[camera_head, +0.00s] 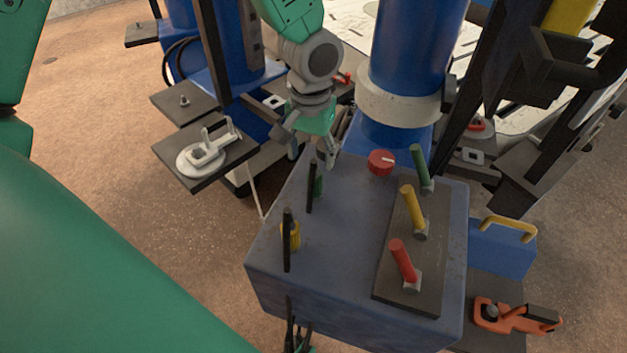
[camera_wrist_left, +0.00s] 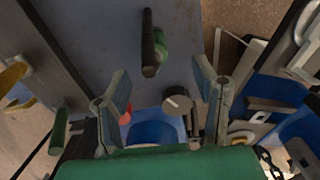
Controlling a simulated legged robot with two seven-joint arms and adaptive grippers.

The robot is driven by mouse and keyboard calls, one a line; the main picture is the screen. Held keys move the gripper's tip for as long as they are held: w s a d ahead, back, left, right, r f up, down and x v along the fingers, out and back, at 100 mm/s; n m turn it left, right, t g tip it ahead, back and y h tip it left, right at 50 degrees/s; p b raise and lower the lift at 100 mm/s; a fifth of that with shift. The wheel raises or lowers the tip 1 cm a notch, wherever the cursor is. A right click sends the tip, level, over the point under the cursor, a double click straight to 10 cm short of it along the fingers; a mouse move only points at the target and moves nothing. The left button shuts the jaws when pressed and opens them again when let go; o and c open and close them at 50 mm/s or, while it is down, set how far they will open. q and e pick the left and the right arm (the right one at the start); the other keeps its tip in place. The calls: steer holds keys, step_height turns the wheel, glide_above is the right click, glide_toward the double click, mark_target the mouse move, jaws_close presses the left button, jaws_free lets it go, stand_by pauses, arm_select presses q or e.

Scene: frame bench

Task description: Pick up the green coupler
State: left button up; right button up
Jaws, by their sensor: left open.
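The green coupler (camera_head: 319,184) is at the far left part of the blue-grey bench block, partly hidden behind a dark upright bar (camera_head: 311,188). In the left wrist view the green coupler (camera_wrist_left: 162,46) shows beside the dark bar (camera_wrist_left: 148,45), near the top middle. My left gripper (camera_head: 308,146) is open and just beyond the coupler in the head view. In the left wrist view its two fingers (camera_wrist_left: 160,70) are spread, with the coupler ahead of the gap between them and nothing held. My right gripper is not in view.
A yellow coupler (camera_head: 291,236) sits behind another dark bar nearer the front. Green (camera_head: 421,167), yellow (camera_head: 411,207) and red (camera_head: 402,260) levers stand on a dark plate to the right. A red knob (camera_head: 381,162) and blue column (camera_head: 415,50) are close by.

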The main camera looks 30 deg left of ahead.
mark_target(318, 166)
arm_select(q)
steer(key=f, duration=0.3)
steer(key=shift+w+d+b, duration=0.15)
steer(key=shift+d+b, duration=0.15)
steer(key=shift+d, duration=0.05)
steer(key=shift+d+f, duration=0.25)
steer(key=shift+d, duration=0.15)
steer(key=shift+f+b, duration=0.25)
steer(key=shift+b, duration=0.05)
steer(key=f+b, duration=0.1)
steer(key=f, duration=0.1)
steer(key=a+f+b, duration=0.1)
steer(key=f, duration=0.1)
steer(key=shift+a+f, duration=0.15)
steer(key=shift+f, duration=0.25)
steer(key=shift+r, duration=0.1)
steer(key=shift+d, duration=0.3)
steer(key=c, duration=0.4)
steer(key=shift+d+r, duration=0.1)
steer(key=shift+d, duration=0.1)
jaws_close()
steer(key=shift+a, duration=0.1)
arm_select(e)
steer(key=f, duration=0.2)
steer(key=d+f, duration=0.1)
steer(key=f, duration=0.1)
